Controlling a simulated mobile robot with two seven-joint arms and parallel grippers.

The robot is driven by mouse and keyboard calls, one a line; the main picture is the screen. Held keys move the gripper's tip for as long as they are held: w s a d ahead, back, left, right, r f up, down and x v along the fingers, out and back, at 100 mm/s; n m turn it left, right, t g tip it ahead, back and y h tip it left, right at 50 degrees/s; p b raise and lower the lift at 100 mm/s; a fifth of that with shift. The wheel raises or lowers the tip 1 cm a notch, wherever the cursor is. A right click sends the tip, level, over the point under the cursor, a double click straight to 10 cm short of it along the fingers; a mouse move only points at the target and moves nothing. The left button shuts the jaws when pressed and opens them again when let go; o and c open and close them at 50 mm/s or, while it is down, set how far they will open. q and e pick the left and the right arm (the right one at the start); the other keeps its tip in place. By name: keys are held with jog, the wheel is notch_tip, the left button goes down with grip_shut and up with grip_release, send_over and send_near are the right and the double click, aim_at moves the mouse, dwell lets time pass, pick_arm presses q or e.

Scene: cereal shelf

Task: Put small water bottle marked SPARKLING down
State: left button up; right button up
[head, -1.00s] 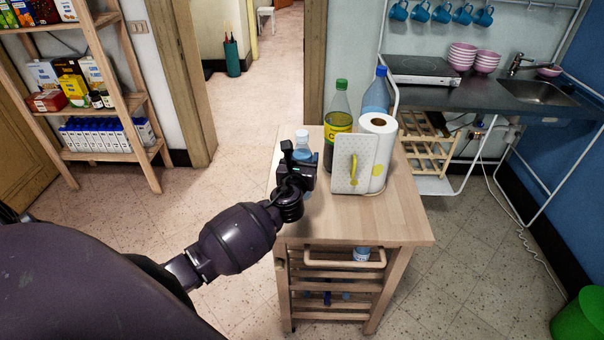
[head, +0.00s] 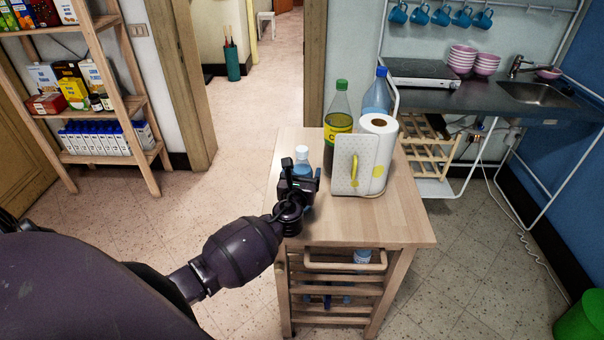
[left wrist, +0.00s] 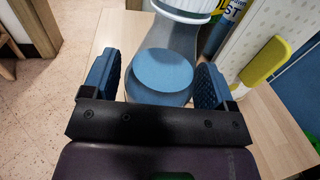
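The small water bottle (head: 302,154), clear with a white cap and bluish water, is upright at the left side of the wooden trolley top (head: 390,222). My left gripper (head: 299,178) is around its body, one finger on each side. In the left wrist view the bottle (left wrist: 163,75) stands between the two blue finger pads (left wrist: 160,88), which look close against it. The gripper hides its lower part in the head view, so I cannot tell whether its base touches the wood. No SPARKLING marking is readable. My right gripper is not in view.
A green-capped soda bottle (head: 338,120), a larger blue water bottle (head: 377,97), a paper towel roll (head: 377,130) and a white patterned board (head: 351,172) with a yellow handle stand behind and right of the gripper. The trolley's front top is clear.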

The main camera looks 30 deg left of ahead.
pick_arm(q)
jog(key=shift+o, duration=0.5)
jog(key=shift+r, duration=0.2)
jog(key=v, duration=1.2)
jog(key=s+d+f+n+g+h, duration=0.2)
jog(key=s+f+n, duration=0.5)
jog(key=n, duration=0.8)
jog(key=s+d+f+n+g+h, duration=0.3)
jog(key=s+f+n, duration=0.3)
jog(key=s+n, duration=0.5)
jog(key=n+h, duration=0.1)
jog(key=n, duration=0.3)
jog(key=shift+s+d+f+n+h, duration=0.3)
jog(key=shift+s+d+f+n, duration=0.05)
jog(key=shift+d+f+n, duration=0.05)
